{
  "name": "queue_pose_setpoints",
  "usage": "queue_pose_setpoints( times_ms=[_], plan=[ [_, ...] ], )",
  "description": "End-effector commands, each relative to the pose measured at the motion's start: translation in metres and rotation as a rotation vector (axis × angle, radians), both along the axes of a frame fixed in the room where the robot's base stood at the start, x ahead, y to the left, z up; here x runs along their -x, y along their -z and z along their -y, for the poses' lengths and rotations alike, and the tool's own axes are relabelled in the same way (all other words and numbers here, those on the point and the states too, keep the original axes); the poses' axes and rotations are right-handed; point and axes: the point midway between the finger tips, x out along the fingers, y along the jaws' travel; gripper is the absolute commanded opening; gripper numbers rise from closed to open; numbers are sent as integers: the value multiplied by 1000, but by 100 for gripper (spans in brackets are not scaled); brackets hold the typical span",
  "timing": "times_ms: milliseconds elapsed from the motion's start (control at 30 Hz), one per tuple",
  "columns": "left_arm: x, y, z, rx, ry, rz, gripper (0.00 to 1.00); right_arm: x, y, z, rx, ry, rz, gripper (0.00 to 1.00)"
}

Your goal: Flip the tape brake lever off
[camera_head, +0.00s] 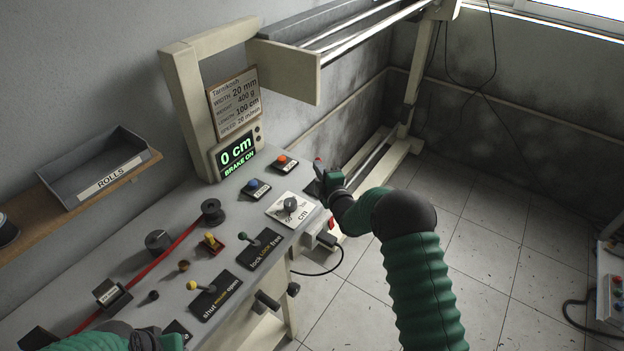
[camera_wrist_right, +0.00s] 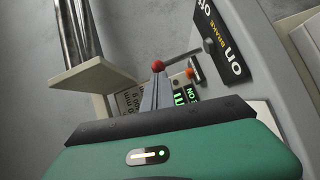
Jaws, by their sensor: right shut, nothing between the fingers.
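The tape brake lever has a red ball knob (camera_wrist_right: 158,65) on a thin rod, which runs right to a black plate (camera_wrist_right: 218,42) lettered "on" and "brake". In the head view its red knob (camera_head: 317,159) shows just beyond my right gripper (camera_head: 322,172), which hides most of the plate. My right gripper is shut and empty. In the right wrist view its fingertips (camera_wrist_right: 157,78) are right by the knob; I cannot tell whether they touch. The display (camera_head: 237,155) reads "0 cm" and "BRAKE ON". My left arm shows at the bottom left, its fingers not visible.
The panel holds a blue button (camera_head: 252,184), a red-orange button (camera_head: 282,159), a dial (camera_head: 290,204), a lock lever (camera_head: 258,246) and a yellow-knobbed lever (camera_head: 205,287). A cream frame (camera_head: 188,110) rises behind. Open floor (camera_head: 500,230) lies to the right.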

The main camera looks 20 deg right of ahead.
Motion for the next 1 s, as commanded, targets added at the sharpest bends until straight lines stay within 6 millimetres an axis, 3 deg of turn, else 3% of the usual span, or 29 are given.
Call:
queue_pose_setpoints(
  times_ms=[233,600,1000],
  plan=[
    [0,2,0,0,0,0,36,-13,-5,17,-163,1,-127,0],
    [0,19,0,0,0,0,36,-26,-5,32,-163,-1,-126,0],
    [0,22,0,0,0,0,36,-29,-7,37,-163,1,-125,0]
  ],
)
